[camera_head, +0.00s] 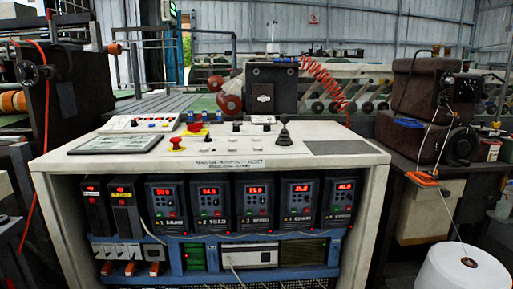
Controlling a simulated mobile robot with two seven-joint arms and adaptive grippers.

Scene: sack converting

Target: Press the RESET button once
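A white control console (230,161) stands in front of me, with buttons and knobs on its top. A red mushroom button (176,142) sits left of the middle, and a second red button on a yellow base (194,127) is just behind it. A small sloped panel (120,124) with small coloured buttons is at the back left. Small black knobs (236,127) and a black joystick (284,135) are further right. The labels are too small to read, so I cannot tell which button is RESET. Neither of my grippers is in view.
Several drive units with red displays (254,205) fill the console's open front. A flat dark-framed panel (116,144) lies on the top left. A dark box (271,88) with a red coiled hose (325,82) stands behind. A sewing machine (425,95) and a white thread cone (462,268) are at right.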

